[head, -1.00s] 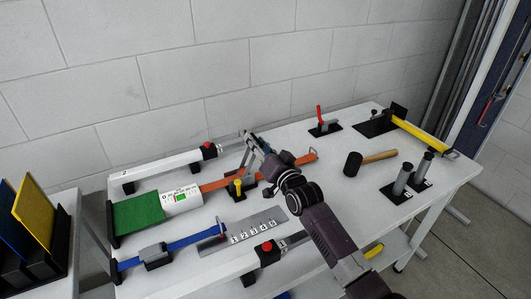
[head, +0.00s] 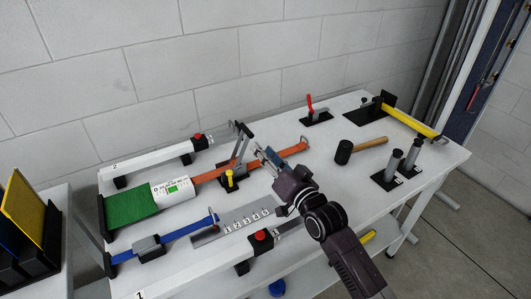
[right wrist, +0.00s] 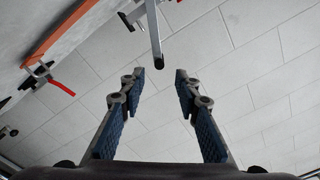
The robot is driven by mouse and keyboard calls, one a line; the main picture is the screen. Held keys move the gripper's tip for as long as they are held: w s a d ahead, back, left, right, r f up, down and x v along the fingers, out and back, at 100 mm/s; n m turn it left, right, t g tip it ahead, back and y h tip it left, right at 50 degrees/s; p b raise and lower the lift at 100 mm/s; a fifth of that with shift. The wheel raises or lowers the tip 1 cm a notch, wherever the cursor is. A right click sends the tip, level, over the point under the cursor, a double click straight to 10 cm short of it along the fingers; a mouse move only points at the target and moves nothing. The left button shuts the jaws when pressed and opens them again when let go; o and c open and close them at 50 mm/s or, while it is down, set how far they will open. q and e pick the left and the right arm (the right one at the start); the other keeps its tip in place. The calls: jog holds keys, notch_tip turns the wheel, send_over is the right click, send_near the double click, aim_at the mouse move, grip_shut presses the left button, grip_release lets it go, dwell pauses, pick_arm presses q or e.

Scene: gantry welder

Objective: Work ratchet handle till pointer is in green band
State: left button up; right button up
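The ratchet handle (head: 243,145) is a grey two-bar lever standing up from the ratchet's black base, beside a yellow knob (head: 229,174), on an orange strap (head: 275,154). The strap leads left to a white gauge (head: 166,195) with a small green band; the pointer is too small to read. My right gripper (head: 266,157) is just right of the handle and apart from it. In the right wrist view the gripper (right wrist: 160,84) is open and empty, with the grey handle's dark end (right wrist: 157,64) ahead of the gap. My left gripper is not in view.
A green pad (head: 128,208) adjoins the gauge. A blue strap (head: 190,229) and a numbered plate (head: 235,224) lie in front. A red-handled clamp (head: 311,107), mallet (head: 344,152) and yellow bar (head: 410,124) are to the right. The white table (head: 300,185) has bare room mid-right.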

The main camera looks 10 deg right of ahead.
jog(key=shift+c, duration=0.5)
jog(key=shift+a, duration=0.25)
jog(key=shift+c, duration=1.4)
jog(key=a+n, duration=0.2)
jog(key=n, duration=0.1)
jog(key=a+r+n+g, duration=0.1)
jog(key=a+n, duration=0.1)
jog(key=n, duration=0.1)
jog(key=s+a+r+n+h, duration=0.1)
jog(key=a+n, duration=0.1)
jog(key=n, duration=0.1)
jog(key=shift+s+n, duration=0.1)
jog(key=shift+n, duration=0.3)
grip_shut()
jog(key=w+d+n+h+p, duration=0.1)
jog(key=w+n+h+p, duration=0.1)
jog(key=w+n, duration=0.3)
jog(key=w+p, duration=0.1)
jog(key=w, duration=0.3)
jog(key=shift+w+d+n+h, duration=0.25)
jog(key=shift+n+h, duration=0.05)
jog(key=shift+n, duration=0.1)
jog(key=shift+f, duration=0.1)
jog(key=shift+d, duration=0.15)
